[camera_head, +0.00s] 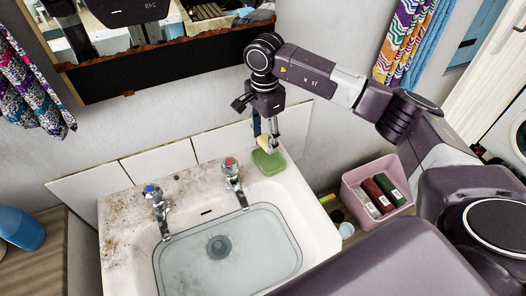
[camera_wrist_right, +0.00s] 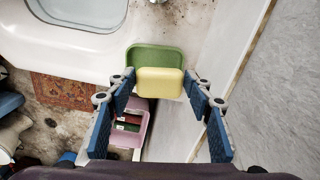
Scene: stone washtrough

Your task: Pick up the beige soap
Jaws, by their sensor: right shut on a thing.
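The beige soap (camera_wrist_right: 160,82), a pale yellow block, is between the two blue-padded fingers of my right gripper (camera_wrist_right: 160,78) in the right wrist view. My right gripper is shut on it. In the head view the soap (camera_head: 263,141) shows at the fingertips, over the green soap dish (camera_head: 271,164) on the sink's back right corner. The green dish (camera_wrist_right: 150,55) also shows partly behind the soap in the right wrist view. I cannot tell whether the soap still touches the dish. My left gripper is not in view.
The white sink (camera_head: 318,232) with two taps (camera_head: 232,180) lies left of the dish. A pink basket (camera_head: 352,184) with several small boxes stands to the right. A wall mirror (camera_head: 160,62) hangs behind, and a blue bottle (camera_head: 20,228) is at the far left.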

